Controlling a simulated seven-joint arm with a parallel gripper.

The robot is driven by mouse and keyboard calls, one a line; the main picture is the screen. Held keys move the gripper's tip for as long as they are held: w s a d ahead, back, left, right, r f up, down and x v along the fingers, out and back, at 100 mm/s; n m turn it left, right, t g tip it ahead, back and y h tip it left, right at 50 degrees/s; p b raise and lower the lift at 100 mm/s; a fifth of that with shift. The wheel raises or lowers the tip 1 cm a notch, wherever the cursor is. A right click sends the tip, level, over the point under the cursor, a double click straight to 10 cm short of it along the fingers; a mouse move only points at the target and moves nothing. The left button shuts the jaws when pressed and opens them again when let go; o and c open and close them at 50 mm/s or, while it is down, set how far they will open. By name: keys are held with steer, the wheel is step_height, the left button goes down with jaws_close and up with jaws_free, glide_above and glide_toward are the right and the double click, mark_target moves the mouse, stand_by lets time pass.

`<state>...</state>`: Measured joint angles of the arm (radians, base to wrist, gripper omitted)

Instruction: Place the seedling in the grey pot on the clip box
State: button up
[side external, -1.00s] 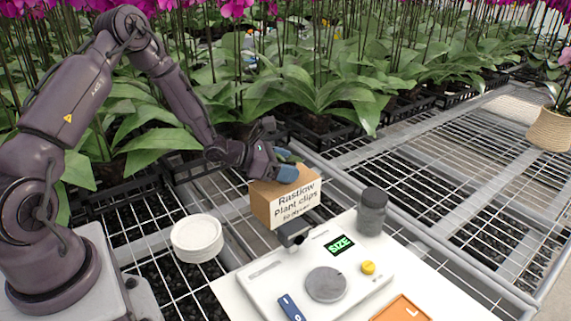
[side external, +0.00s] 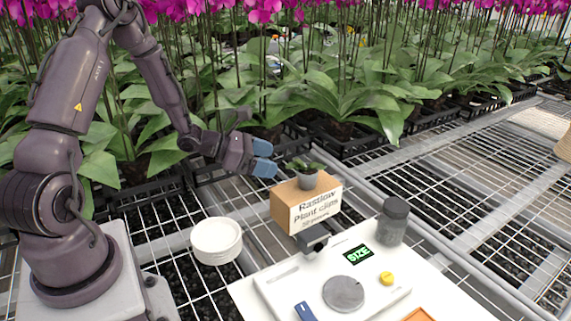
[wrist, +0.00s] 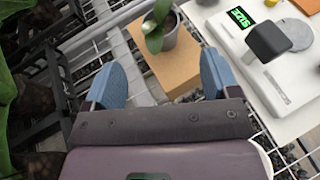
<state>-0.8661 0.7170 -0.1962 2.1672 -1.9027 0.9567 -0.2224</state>
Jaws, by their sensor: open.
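The seedling in the grey pot (side external: 307,178) stands upright on top of the cardboard clip box (side external: 285,203), toward its right side. In the wrist view the grey pot (wrist: 164,34) with its green leaves rests on the box (wrist: 172,68), beyond my fingertips. My gripper (side external: 263,158) is open and empty, to the left of the pot and apart from it. Its two blue fingers (wrist: 164,80) are spread wide in the wrist view.
A white sizing device (side external: 335,285) with a green display stands in front of the box, with a dark grey jar (side external: 392,221) to its right. A stack of white saucers (side external: 216,240) sits at left on the wire bench. Orchids (side external: 350,95) fill the back.

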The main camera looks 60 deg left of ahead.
steer(key=s+d+r+m+g+h, duration=0.1)
steer(key=s+d+r+m+g, duration=0.3)
steer(key=d+r+m, duration=0.4)
steer(key=s+d+r+m+g+h, duration=0.1)
steer(key=s+d+r+m+g, duration=0.3)
steer(key=d+m, duration=0.4)
steer(key=s+a+r+m+y, duration=0.1)
steer(key=s+r+m+y, duration=0.2)
steer(key=s+m, duration=0.3)
steer(key=s+r+m+t+y, duration=0.1)
steer(key=s+r+m+y, duration=0.3)
steer(key=m, duration=0.5)
steer(key=shift+s+a+r, duration=0.35)
steer(key=shift+s+r, duration=0.05)
steer(key=shift+s, duration=0.5)
